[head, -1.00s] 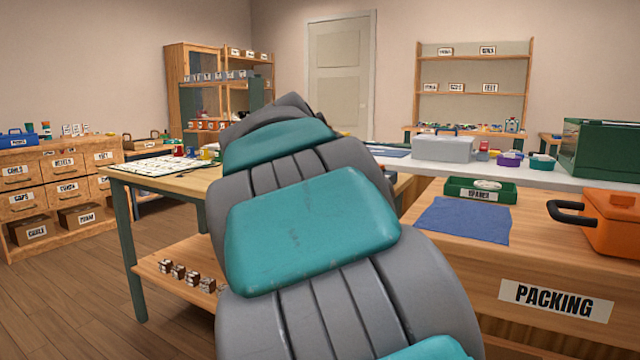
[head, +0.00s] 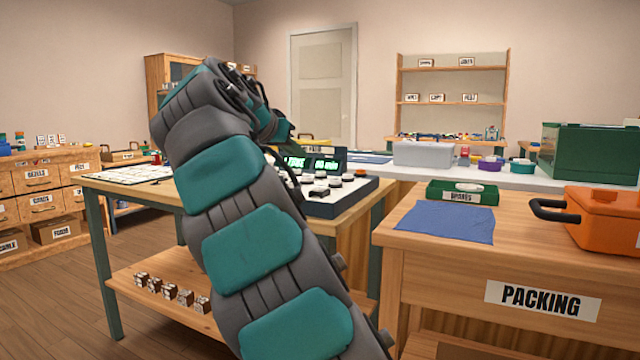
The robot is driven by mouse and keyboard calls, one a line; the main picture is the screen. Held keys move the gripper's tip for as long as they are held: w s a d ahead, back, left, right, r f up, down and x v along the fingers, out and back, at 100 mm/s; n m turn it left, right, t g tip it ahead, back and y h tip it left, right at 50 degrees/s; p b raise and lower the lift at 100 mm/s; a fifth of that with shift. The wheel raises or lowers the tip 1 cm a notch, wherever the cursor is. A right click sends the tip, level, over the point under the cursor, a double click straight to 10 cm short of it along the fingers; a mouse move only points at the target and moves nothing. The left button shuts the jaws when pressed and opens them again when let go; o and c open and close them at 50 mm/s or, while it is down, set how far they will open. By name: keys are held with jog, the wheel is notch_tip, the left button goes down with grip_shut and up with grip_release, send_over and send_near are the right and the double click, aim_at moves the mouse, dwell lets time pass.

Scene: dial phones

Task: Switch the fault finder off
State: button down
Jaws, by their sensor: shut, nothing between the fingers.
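A console with a green lit display and several white and orange-red knobs or buttons (head: 341,195) stands on the wooden table; I take it to be the fault finder. My gripper (head: 283,133) is at the end of my raised arm, above and behind the console's left side as seen here. It is shut and holds nothing. I cannot tell how far it is from the console, and no touch is visible.
The wooden table (head: 110,186) also carries a white sheet with small items at left. At right, the packing bench (head: 420,222) holds a blue cloth (head: 437,222), a green spares tray (head: 462,198) and an orange case (head: 605,215). A grey box (head: 422,154) stands behind.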

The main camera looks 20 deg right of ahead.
jog(key=shift+w+a+r, duration=0.15)
jog(key=shift+w+r, duration=0.1)
send_over(315, 190)
notch_tip(315, 190, down, 5)
jog(key=shift+r, duration=0.2)
jog(key=shift+s+a+f+b, duration=0.1)
jog(key=shift+s+f+b, duration=0.05)
jog(key=shift+f+b, duration=0.15)
jog(key=shift+s+a+f+b, duration=0.1)
jog(key=shift+f+b, duration=0.1)
jog(key=shift+f, duration=0.15)
jog(key=shift+s+a+f, duration=0.1)
jog(key=shift+a+f, duration=0.1)
jog(key=shift+f, duration=0.95)
jog(key=shift+f+b, duration=0.1)
jog(key=shift+b, duration=0.35)
